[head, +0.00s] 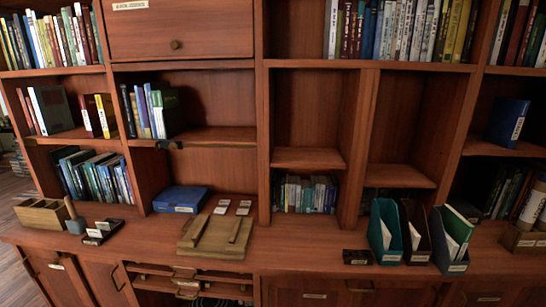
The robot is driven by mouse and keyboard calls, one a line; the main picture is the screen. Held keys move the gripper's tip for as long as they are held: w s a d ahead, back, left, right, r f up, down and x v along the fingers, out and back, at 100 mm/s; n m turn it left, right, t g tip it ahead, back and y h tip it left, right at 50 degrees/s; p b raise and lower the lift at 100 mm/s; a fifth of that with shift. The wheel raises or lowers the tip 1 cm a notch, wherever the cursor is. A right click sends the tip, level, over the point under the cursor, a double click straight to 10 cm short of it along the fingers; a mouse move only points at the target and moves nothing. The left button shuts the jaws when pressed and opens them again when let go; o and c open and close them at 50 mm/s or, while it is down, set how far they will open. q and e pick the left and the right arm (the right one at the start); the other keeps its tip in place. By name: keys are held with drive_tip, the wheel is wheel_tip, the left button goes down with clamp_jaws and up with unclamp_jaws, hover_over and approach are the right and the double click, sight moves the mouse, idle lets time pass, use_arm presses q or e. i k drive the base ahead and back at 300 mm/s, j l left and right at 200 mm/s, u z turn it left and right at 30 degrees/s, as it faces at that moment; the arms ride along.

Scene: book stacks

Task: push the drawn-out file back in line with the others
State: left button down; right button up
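Three magazine files stand side by side on the counter at the right of the head view. The teal file (376,235) is on the left and has pale papers in it. The dark brown file (408,228) is in the middle. The dark grey file (438,245) is on the right and holds a green-covered book or folder (459,228). Its labelled front end sits lower in the picture, nearer to me, than the fronts of the other two. Neither of my grippers is in view.
A small dark box (357,257) sits just left of the teal file, near the counter's front edge. A cardboard box with rolls (522,241) stands to the right. A wooden board (216,236) lies left of centre. The counter (300,240) between board and files is clear.

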sight(445, 249)
drive_tip(key=z, duration=1.4)
